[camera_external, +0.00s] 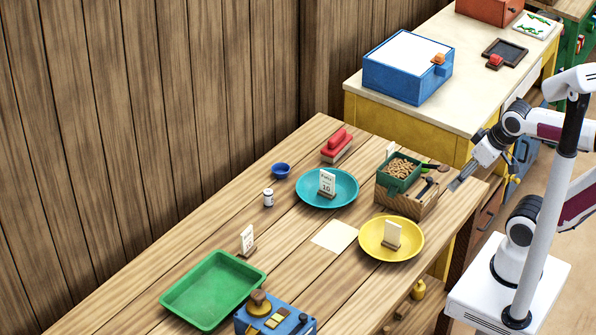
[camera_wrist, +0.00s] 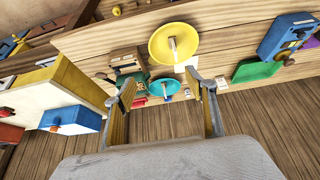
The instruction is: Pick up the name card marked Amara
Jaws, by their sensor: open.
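Several small white name cards stand in wooden holders. One card (camera_external: 327,182) stands on the teal plate (camera_external: 345,201), its small print hard to read, with what looks like a 10. Another card (camera_external: 247,238) stands by the green tray's far edge. A third card (camera_external: 392,232) stands on the yellow plate (camera_external: 375,250) and shows a blank side. A fourth card (camera_external: 390,148) is partly hidden behind the green box. I cannot read Amara on any. My gripper (camera_external: 458,183) is open and empty near the table's right end, right of the wooden crate; its fingers (camera_wrist: 162,84) show apart in the wrist view.
The green tray (camera_external: 176,309), a blue scale (camera_external: 297,322), a white bottle (camera_external: 268,198), a blue bowl (camera_external: 281,171) and a red-topped block (camera_external: 337,143) also occupy the table.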

